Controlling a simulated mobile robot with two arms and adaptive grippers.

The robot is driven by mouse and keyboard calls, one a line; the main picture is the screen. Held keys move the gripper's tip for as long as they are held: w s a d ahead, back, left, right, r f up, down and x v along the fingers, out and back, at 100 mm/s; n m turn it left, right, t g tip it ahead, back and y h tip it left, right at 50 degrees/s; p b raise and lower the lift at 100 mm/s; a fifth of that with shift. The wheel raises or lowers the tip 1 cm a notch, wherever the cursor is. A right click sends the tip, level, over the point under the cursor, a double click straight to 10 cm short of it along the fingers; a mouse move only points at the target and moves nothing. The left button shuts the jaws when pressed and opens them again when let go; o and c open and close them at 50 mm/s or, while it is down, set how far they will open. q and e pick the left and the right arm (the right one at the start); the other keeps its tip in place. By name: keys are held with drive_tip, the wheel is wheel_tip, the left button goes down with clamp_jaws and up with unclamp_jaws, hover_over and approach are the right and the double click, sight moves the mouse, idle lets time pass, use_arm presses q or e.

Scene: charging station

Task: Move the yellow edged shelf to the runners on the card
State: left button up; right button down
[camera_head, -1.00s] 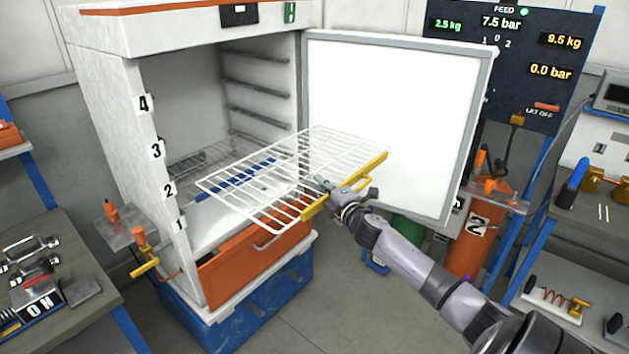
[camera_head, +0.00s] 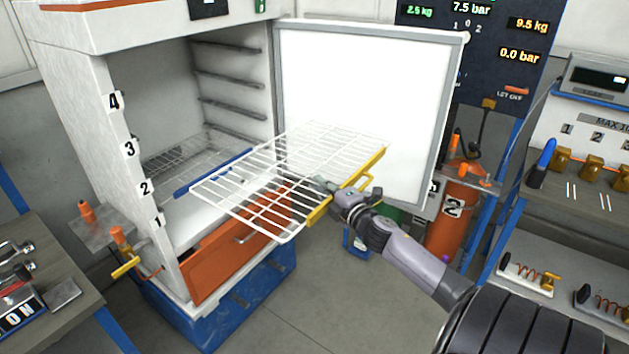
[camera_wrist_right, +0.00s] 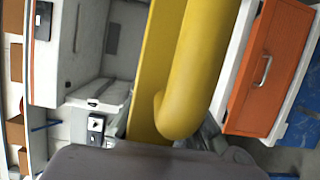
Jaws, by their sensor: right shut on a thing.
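The yellow edged shelf (camera_head: 372,160) is a white wire rack held roughly level in front of the open cabinet. My right gripper (camera_head: 335,188) is shut at its yellow front edge. In the right wrist view the yellow edge and its curved handle (camera_wrist_right: 192,75) fill the middle; the fingertips are hidden. The white cabinet (camera_head: 75,110) has plates 1 to 4 up its left front edge and dark runners (camera_head: 232,105) on its inner side wall. A blue edged wire shelf (camera_head: 213,174) is inside, low down. I cannot make out a card. My left gripper is not in view.
The white cabinet door (camera_head: 365,100) stands open just behind and right of the held shelf. An orange drawer front (camera_head: 240,250) is below the opening. A yellow-handled valve (camera_head: 125,266) sticks out at the cabinet's left. An orange cylinder (camera_head: 452,225) stands at the right.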

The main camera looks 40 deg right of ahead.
drive_tip(key=s+d+p, duration=0.2)
drive_tip(key=s, duration=1.1)
drive_tip(key=s+d+p, duration=0.2)
drive_tip(key=s, duration=1.2)
drive_tip(key=shift+d+p, duration=0.25)
drive_tip(key=shift+p, duration=0.05)
idle(0.7)
drive_tip(key=shift+r, duration=0.1)
